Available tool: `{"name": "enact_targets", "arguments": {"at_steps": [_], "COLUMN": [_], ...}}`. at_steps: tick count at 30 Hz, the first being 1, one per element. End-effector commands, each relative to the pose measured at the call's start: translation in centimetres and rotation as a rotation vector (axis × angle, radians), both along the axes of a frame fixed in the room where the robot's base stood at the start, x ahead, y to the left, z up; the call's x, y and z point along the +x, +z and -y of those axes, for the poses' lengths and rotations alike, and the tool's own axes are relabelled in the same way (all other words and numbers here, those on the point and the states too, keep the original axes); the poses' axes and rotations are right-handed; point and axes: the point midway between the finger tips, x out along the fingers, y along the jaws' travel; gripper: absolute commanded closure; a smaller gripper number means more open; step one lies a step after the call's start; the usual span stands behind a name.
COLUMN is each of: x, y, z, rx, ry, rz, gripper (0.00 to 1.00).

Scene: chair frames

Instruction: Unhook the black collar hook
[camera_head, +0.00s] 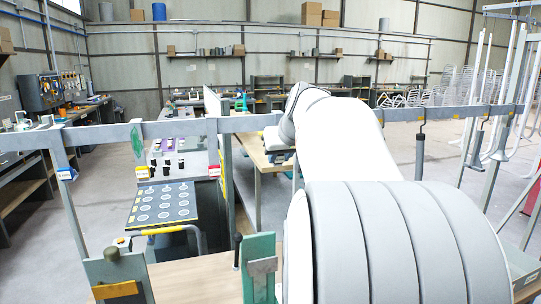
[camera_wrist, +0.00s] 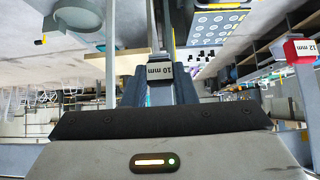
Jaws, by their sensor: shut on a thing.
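In the head view a dark hook (camera_head: 420,155) with a black upper part hangs from the grey rail (camera_head: 400,114), right of my arm. My arm hides my gripper in that view. In the wrist view my gripper (camera_wrist: 160,88) has its two dark fingers closed around a narrow grey piece with a "10 mm" tag (camera_wrist: 159,71). A grey strip runs up the picture from there. Whether this piece belongs to a hook cannot be told.
Paler hooks (camera_head: 477,140) hang farther right on the rail. A panel with white circles (camera_head: 165,203) stands at left. A red "12 mm" tag (camera_wrist: 300,50) is right of my gripper in the wrist view. Posts and a wooden bench (camera_head: 195,278) stand in front.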

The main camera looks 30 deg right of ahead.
Motion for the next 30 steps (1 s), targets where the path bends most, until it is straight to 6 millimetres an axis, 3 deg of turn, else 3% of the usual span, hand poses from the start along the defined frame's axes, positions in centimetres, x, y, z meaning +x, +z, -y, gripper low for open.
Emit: {"name": "enact_targets", "arguments": {"at_steps": [30], "x": [0.0], "y": [2.0], "z": [-0.1], "rx": [0.0], "ry": [0.001], "rz": [0.0], "gripper": [1.0]}}
